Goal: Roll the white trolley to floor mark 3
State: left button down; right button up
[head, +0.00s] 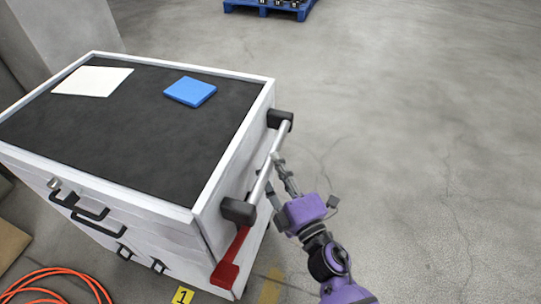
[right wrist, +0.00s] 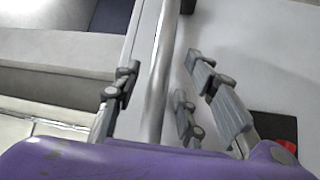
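The white trolley (head: 228,172) stands at the left of the head view, with a dark top mat and a silver push bar (head: 284,137) between two black brackets on its right side. The bar also shows in the right wrist view (right wrist: 158,85). My right gripper (head: 271,172) is at the bar, its fingers spread on both sides of it. In the right wrist view a gap shows between the bar and the fingers (right wrist: 160,90). A red lever (head: 230,262) sits low on the trolley below the bar. My left gripper is out of view. Floor mark 3 is not visible.
A yellow floor tag reading 1 (head: 182,296) lies by the trolley's near corner, beside a worn yellow stripe (head: 271,286). An orange hose (head: 62,272) lies at the lower left. A blue pallet (head: 268,8) stands far back. The floor to the right is clear.

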jog(key=shift+x, duration=1.7)
jog(key=shift+d, duration=0.1)
jog(key=shift+c, duration=0.4)
grip_shut()
